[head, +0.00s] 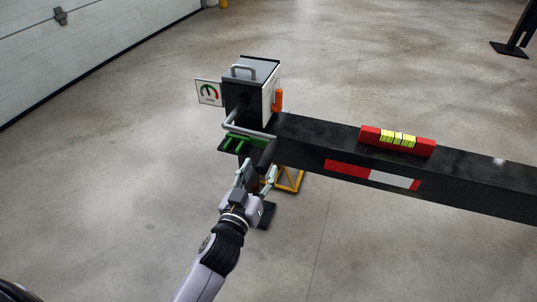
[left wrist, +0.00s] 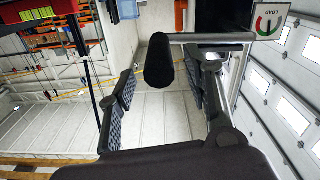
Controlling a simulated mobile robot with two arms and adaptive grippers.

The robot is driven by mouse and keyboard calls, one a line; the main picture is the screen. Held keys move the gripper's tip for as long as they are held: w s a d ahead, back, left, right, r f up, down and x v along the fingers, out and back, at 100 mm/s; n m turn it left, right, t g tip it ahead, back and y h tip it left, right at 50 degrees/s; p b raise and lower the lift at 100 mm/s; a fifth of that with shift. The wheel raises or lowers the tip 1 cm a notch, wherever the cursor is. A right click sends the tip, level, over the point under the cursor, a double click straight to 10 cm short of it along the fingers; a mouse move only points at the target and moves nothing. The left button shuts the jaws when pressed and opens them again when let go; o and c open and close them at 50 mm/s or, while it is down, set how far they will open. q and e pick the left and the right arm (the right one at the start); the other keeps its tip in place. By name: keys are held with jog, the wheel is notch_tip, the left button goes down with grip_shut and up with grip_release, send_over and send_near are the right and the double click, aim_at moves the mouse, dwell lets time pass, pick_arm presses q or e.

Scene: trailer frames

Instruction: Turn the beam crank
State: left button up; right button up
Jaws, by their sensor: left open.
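The beam crank is a bent grey metal rod (head: 248,132) on the box (head: 252,92) at the end of the black beam (head: 310,133). Its black handle (head: 267,154) points toward my left gripper (head: 256,177). The gripper is open just short of the handle, with its fingers spread. In the left wrist view the rounded handle end (left wrist: 159,62) shows between and slightly beyond the fingertips of my gripper (left wrist: 160,84). A clear gap shows on the left finger's side. My right gripper is not in view.
A load gauge sign (head: 208,92) sticks out left of the box. A green bracket (head: 233,144) lies beneath the crank, and a yellow stand (head: 291,181) is below the beam. A red level (head: 398,141) rests on the beam. Concrete floor at left is clear.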

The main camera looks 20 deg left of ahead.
aim_at(268, 155)
pick_arm(q)
jog(key=w, duration=0.7)
jog(key=shift+d, duration=0.15)
jog(key=shift+c, duration=0.5)
grip_shut()
